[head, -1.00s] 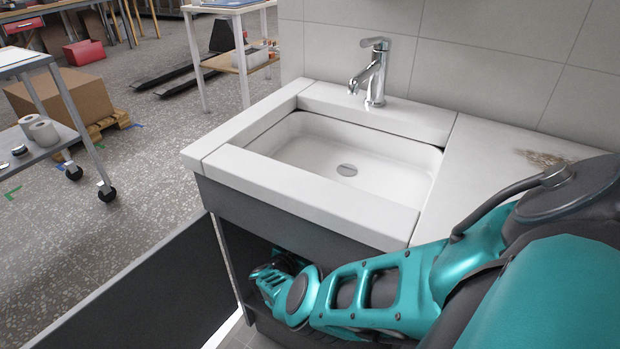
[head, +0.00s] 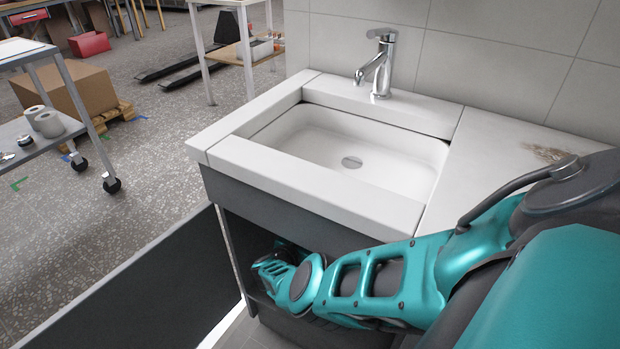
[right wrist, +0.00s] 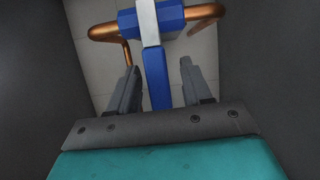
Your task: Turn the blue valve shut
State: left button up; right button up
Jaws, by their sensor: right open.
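The blue valve (right wrist: 153,62) shows in the right wrist view, with a long blue lever pointing down the picture. It is joined to a copper pipe (right wrist: 105,32) that bends on both sides. My right gripper (right wrist: 160,80) is open, with one finger on each side of the blue lever. I see gaps between the fingers and the lever, and cannot tell of any contact. In the head view my right arm reaches into the dark cabinet (head: 300,209) under the sink, and its gripper and the valve are hidden there. My left gripper is not in view.
The white sink (head: 340,150) with a chrome tap (head: 380,65) stands above the cabinet. The counter (head: 490,150) lies to its right. An open dark door panel (head: 150,285) stands at the lower left. Dark cabinet walls (right wrist: 270,60) flank the valve closely.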

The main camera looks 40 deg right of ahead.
jog(key=p+v, duration=0.5)
jog(key=v, duration=0.8)
jog(key=shift+p, duration=0.35)
jog(key=shift+f, duration=0.15)
